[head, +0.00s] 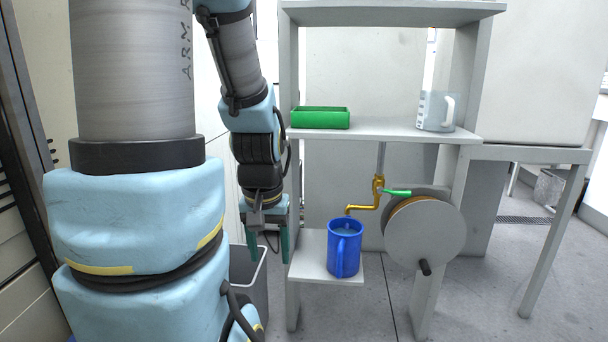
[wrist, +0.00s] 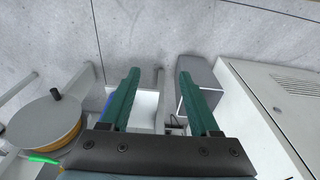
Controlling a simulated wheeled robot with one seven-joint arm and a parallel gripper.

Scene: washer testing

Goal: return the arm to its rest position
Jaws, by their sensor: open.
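My gripper (head: 268,246) hangs pointing down in the head view, left of the low shelf with the blue mug. Its two green fingers are apart with nothing between them. In the wrist view my gripper (wrist: 156,95) shows both fingers spread, with floor and a white shelf edge beyond. My arm comes down from the top of the head view, bent and clear of the mug.
A blue mug (head: 344,248) stands upright on a low shelf (head: 308,262) under a brass tap (head: 363,207). A grey wheel (head: 424,233) is to the right. A green tray (head: 320,118) and a clear jug (head: 436,111) stand on the upper shelf. A grey bin (head: 252,285) is below my gripper.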

